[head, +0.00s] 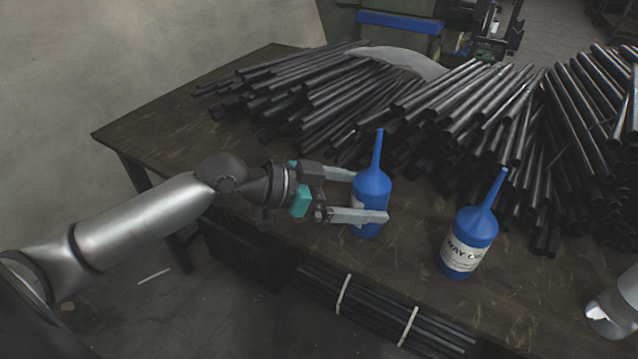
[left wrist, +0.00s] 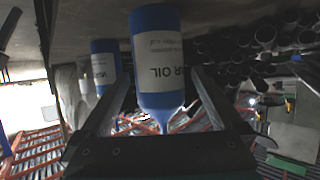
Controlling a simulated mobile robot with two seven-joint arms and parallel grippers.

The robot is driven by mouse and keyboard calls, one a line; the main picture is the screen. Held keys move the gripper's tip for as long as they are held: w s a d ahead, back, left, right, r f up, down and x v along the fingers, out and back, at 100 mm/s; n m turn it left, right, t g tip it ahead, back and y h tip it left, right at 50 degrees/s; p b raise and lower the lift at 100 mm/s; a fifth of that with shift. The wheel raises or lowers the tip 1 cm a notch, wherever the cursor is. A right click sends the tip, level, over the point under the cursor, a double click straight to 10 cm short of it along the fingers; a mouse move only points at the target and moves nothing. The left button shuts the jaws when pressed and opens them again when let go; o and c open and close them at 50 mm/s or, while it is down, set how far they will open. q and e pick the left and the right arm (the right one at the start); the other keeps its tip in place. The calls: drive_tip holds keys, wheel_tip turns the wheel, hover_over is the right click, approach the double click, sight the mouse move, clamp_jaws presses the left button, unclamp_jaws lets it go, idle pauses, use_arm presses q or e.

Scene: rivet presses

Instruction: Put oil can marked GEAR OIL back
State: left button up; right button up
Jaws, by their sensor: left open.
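The blue oil can (head: 372,190) with a tall thin spout stands upright on the table. In the left wrist view the same can (left wrist: 158,60) appears upside down, its white label reading "...AR OIL" with the first letters hidden. My left gripper (head: 371,196) is open, with its two fingers on either side of this can's body; I cannot tell if they touch it. A second blue can (head: 468,240), labelled WAY OIL, stands to the right, and it also shows in the left wrist view (left wrist: 103,68).
The brown wooden table (head: 150,128) carries large heaps of dark rods (head: 300,95) behind the cans and at the right. More rods (head: 385,310), tied in bundles, lie below the front edge. Bare tabletop lies between and around the cans.

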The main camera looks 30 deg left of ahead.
sight(354, 195)
use_arm(q)
drive_tip(key=v, duration=0.3)
drive_tip(key=shift+p+v, duration=0.45)
drive_tip(key=shift+v, duration=0.65)
drive_tip(key=v, duration=0.2)
drive_tip(key=shift+s+a+r+p, duration=0.15)
drive_tip(key=shift+s+p, duration=0.1)
drive_tip(key=shift+p, duration=0.1)
use_arm(e)
drive_tip(key=shift+s+d+f+g+h, duration=0.3)
drive_tip(key=shift+s+d+f+g, duration=0.4)
drive_tip(key=shift+d+f+g, duration=0.15)
drive_tip(key=shift+a, duration=0.1)
